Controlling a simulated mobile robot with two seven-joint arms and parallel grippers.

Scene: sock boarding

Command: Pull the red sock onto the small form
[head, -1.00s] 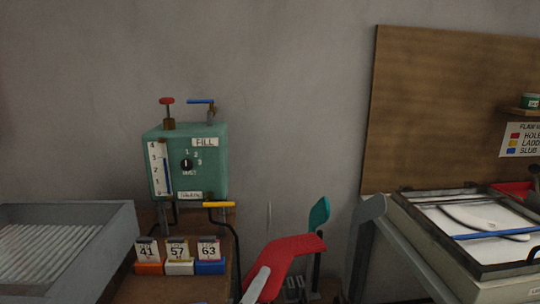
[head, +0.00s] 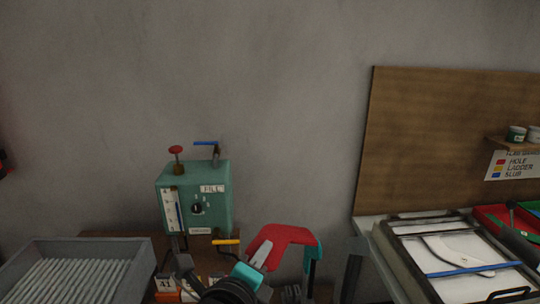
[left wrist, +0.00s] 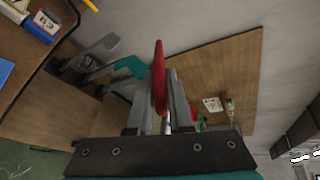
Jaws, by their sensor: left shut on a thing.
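The red sock (head: 285,239) is held up in my left gripper (head: 263,254), with its bent foot part pointing right and down. The gripper is shut on one end of it. In the left wrist view the sock (left wrist: 159,78) stands edge-on between the two fingers (left wrist: 160,110). A teal form (head: 318,254) on a dark post shows behind the sock's right end in the head view. In the left wrist view the teal form (left wrist: 127,67) lies just left of the sock, beside a grey form (left wrist: 98,48). I cannot tell whether sock and form touch. My right gripper is out of view.
A green fill box (head: 211,202) with a yellow-handled lever (head: 226,242) stands behind on the left. A grey ribbed tray (head: 40,246) is at far left. A framed white panel (head: 458,283) and a wooden board (head: 430,140) are at right.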

